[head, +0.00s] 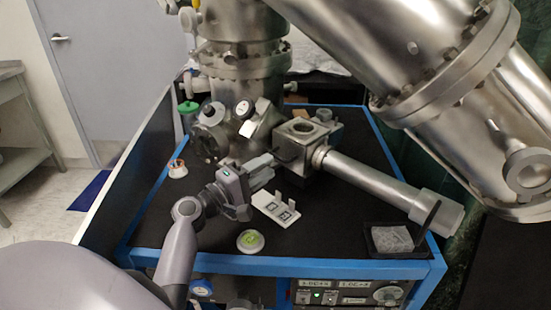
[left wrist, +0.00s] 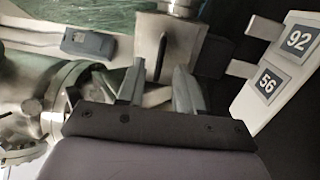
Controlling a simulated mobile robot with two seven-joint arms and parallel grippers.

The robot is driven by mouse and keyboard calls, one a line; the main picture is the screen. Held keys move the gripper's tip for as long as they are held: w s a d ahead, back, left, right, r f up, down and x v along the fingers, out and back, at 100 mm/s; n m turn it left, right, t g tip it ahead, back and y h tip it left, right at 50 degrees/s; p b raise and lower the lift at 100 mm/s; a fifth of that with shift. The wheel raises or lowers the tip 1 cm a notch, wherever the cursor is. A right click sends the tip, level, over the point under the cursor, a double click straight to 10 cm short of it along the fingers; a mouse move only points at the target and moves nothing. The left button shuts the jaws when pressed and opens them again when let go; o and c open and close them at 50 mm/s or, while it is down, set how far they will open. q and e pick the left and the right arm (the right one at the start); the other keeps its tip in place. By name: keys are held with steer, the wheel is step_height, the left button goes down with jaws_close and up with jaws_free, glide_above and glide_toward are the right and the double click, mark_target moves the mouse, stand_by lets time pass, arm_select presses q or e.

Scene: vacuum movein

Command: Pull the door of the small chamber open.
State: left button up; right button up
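My right gripper is not in view.
A white tagged holder (head: 270,205) with upright prongs lies close below my left gripper. A white-and-green round item (head: 250,241) is near the bench's front edge. A long metal tube (head: 370,182) runs right from the chamber toward a dark tray (head: 392,240). Large steel vessels stand behind and overhead.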

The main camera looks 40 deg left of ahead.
mark_target(299, 146)
arm_select(q)
steer(key=shift+x, duration=2.05)
steer(key=shift+c, duration=0.3)
jaws_close()
